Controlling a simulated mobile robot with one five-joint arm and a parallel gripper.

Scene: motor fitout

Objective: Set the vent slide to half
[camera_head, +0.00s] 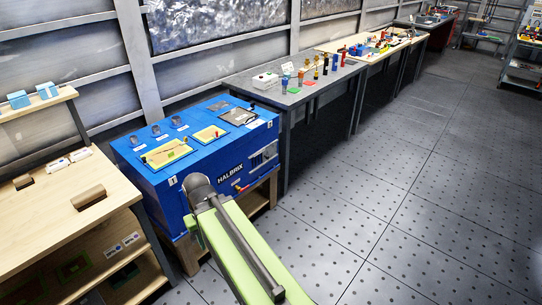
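The blue HALBRIX box (205,172) stands left of centre on a wooden stand. Its top carries a yellow-green plate (166,153) with a thin rod across it, and a smaller yellow-green plate (209,133) with a small dark knob. A grey metal fitting (264,155) is on the right part of its front face. I cannot tell which of these is the vent slide, and no setting marks are readable. My green and grey arm reaches up from the bottom in front of the box and hides part of its front. No gripper fingers can be made out.
A wooden bench (22,222) with small blocks stands close on the left. A grey table (282,93) with small parts stands behind the box, with more benches beyond along the wall. The grey dotted floor (430,200) to the right is clear.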

